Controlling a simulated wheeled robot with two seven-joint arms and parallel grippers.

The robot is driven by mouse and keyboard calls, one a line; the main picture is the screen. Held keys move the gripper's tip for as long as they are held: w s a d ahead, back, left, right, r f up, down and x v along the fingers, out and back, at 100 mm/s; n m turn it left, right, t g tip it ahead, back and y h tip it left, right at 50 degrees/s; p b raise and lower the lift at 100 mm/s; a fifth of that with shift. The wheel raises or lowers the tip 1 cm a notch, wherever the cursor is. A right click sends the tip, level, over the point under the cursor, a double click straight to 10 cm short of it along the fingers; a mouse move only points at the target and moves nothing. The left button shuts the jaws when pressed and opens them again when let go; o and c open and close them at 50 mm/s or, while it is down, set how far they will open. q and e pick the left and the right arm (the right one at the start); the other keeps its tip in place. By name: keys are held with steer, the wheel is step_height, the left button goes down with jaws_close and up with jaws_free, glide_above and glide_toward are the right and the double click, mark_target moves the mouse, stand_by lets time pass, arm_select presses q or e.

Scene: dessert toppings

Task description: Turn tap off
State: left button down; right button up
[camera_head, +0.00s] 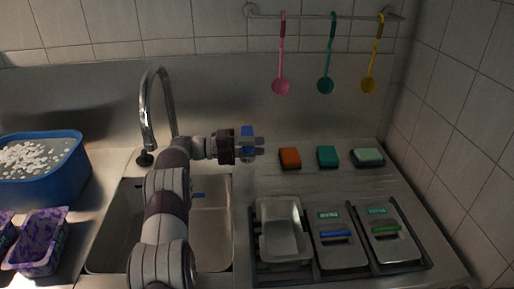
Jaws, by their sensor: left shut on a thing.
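The silver tap (170,100) rises behind the sink (215,235), with its curved spout bending down to a dark tip. I can make out no water stream below it. My left arm crosses in front of the sink and hides the tap's base; I cannot see its handle. My left gripper (256,145) is to the right of the tap, at the back of the counter. It is shut on a small blue thing (247,132), partly covered by the fingers; I cannot tell what it is. My right gripper is not in view.
Orange (290,158), teal (327,156) and pale green (367,156) blocks lie right of the gripper. Topping containers (341,250) stand in front. A blue tub (45,175) and purple tray (40,245) are at left. Ladles (326,85) hang from a rail.

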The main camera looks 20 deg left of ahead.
arm_select(q)
steer(key=c, duration=1)
jaws_free()
steer(key=v, duration=0.7)
steer(key=shift+a+b, duration=0.25)
steer(key=shift+b, duration=0.2)
